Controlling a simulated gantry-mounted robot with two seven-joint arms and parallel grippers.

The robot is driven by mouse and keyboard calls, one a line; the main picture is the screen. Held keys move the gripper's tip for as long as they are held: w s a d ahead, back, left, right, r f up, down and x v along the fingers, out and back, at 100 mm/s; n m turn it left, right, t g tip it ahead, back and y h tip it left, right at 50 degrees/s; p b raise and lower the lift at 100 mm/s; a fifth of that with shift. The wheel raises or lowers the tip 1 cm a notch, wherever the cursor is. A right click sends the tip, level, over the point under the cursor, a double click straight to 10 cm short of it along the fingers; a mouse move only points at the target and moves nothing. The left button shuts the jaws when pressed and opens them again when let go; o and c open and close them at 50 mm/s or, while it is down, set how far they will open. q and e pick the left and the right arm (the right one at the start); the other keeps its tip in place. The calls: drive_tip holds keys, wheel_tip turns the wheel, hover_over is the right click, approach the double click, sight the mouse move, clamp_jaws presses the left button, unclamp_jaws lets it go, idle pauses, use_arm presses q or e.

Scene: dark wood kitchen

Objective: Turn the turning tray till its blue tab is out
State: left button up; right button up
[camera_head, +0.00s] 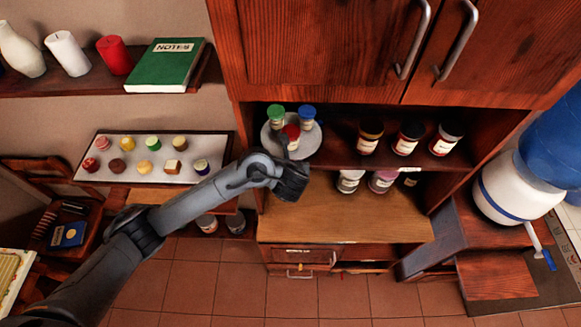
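The turning tray (312,143) is a round light-grey disc on the cabinet shelf, left of its middle. It bears a green-lidded jar (277,117), a blue-lidded jar (307,118) and a red-lidded jar (291,134). I see no blue tab on the visible rim; the front left of the tray is partly hidden by my arm. My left gripper (289,168) is at the front of the tray, near the red-lidded jar. I cannot tell whether it touches the tray, and its fingers are too dark and small to judge their opening. My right gripper is not in view.
Several jars, one of them a dark-lidded jar (370,136), stand right of the tray. More jars stand below on the wooden counter (340,222). Cabinet doors (320,50) hang above the shelf. A tray of small cakes (130,168) lies at left. The counter's front is clear.

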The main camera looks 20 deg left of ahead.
use_arm(q)
drive_tip(key=shift+w+a+f, duration=0.1)
drive_tip(key=shift+w+f, duration=0.1)
drive_tip(key=shift+w, duration=0.05)
clamp_jaws()
idle(0.3)
